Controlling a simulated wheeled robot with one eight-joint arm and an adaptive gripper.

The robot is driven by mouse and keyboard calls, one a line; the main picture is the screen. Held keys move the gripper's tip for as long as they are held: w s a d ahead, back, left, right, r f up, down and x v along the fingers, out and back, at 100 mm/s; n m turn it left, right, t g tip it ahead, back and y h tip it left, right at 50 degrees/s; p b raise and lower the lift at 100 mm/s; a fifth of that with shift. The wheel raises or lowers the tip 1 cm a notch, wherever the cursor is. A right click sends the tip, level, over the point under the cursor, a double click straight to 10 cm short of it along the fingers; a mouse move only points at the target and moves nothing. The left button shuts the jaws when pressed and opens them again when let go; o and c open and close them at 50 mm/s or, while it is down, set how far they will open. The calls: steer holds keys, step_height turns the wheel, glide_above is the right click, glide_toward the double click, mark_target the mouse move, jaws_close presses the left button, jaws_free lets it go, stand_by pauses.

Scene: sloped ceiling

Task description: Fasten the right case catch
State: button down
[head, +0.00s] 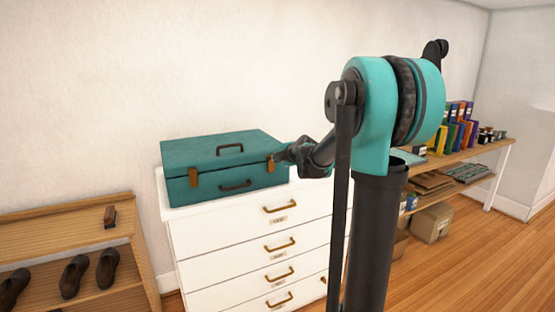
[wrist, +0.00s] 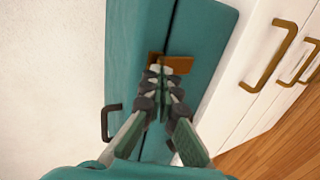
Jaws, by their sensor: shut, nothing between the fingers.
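The teal case (head: 215,150) stands closed on top of the white drawer unit, with a dark handle on its lid and another on its front. The right catch (head: 271,166) is an orange-brown piece at the front right of the case. In the wrist view the right catch (wrist: 180,64) lies across the seam between lid and body. My gripper (head: 277,157) is shut and empty, with its fingertips (wrist: 160,72) at the lid-side part of this catch. They partly hide it, and I cannot tell whether they touch it. The left catch (head: 193,178) sits at the front left.
The white drawer unit (head: 240,235) has bronze pulls on its front. A wooden shoe rack (head: 70,215) stands to the left. A wooden shelf (head: 470,158) with binders and boxes is at the right. The wall is close behind the case.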

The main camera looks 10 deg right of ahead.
steer(key=shift+w+a+r, duration=0.1)
steer(key=shift+w+a, duration=0.05)
steer(key=shift+w, duration=0.4)
steer(key=shift+w+a+r, duration=0.1)
steer(key=shift+w+a, duration=0.05)
steer(key=shift+w, duration=0.4)
steer(key=shift+r, duration=0.2)
steer(key=shift+r, duration=0.65)
